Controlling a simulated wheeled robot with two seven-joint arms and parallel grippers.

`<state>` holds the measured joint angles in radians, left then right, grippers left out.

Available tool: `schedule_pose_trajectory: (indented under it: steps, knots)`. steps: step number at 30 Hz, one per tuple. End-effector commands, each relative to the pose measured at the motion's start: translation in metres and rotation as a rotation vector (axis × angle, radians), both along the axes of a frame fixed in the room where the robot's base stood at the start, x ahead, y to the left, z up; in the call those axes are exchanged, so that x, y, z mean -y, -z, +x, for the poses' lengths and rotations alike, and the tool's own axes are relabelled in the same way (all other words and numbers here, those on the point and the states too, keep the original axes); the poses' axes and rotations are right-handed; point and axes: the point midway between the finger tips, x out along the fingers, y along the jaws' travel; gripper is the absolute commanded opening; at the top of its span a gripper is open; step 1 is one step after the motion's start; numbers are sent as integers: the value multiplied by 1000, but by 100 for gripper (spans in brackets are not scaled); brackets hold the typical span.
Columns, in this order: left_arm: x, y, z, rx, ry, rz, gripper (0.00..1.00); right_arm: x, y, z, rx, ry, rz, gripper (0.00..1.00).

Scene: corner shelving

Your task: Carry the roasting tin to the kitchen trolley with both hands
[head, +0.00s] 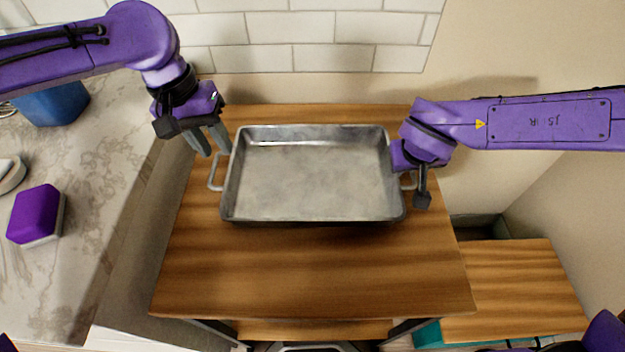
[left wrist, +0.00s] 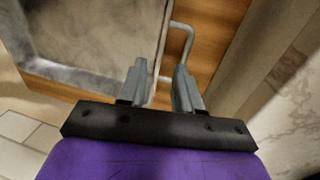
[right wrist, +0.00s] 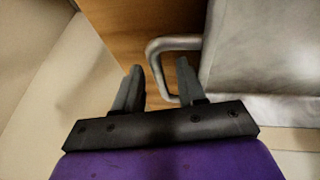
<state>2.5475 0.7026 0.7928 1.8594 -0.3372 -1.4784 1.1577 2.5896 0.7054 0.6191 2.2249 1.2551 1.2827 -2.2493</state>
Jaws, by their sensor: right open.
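The grey metal roasting tin (head: 312,180) is empty and rests level on a wooden-topped unit (head: 310,275), which looks like the kitchen trolley. My left gripper (head: 213,142) is open just above the tin's left handle (head: 215,175). In the left wrist view, the handle (left wrist: 188,40) runs toward the gap between the fingers (left wrist: 162,88). My right gripper (head: 420,190) is open at the tin's right handle (head: 409,181), largely hidden by its own body. In the right wrist view, the handle (right wrist: 155,55) lies partly between the spread fingers (right wrist: 158,88).
A marble counter (head: 95,180) on the left carries a purple-topped block (head: 36,213) and a blue container (head: 52,103). A tiled wall (head: 300,40) stands behind. A lower wooden surface (head: 510,285) is at the right. The wooden top is clear in front of the tin.

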Motion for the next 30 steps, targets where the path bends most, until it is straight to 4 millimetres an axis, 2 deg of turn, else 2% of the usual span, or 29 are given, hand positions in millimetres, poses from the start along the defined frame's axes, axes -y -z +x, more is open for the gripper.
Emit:
schedule_pose_trajectory:
  steps: [1,4,10,14,21,25,30]
  knots:
    - [-2,-12,0,5,-1,0,33,0,0,0,0,0,0,40]
    - [-6,-29,1,3,-2,2,33,0,0,0,0,0,0,40]
    - [-8,-41,0,0,1,0,33,-1,-6,-2,2,0,1,40]
    - [-8,-41,0,-1,0,0,33,-6,-29,-11,5,0,1,40]
    - [-8,-41,0,0,0,0,33,-18,-84,-34,5,0,1,40]
    - [-8,-41,0,0,0,0,33,-22,-102,-42,3,0,1,40]
    - [-8,-41,0,0,0,0,33,-23,-109,-46,0,0,0,40]
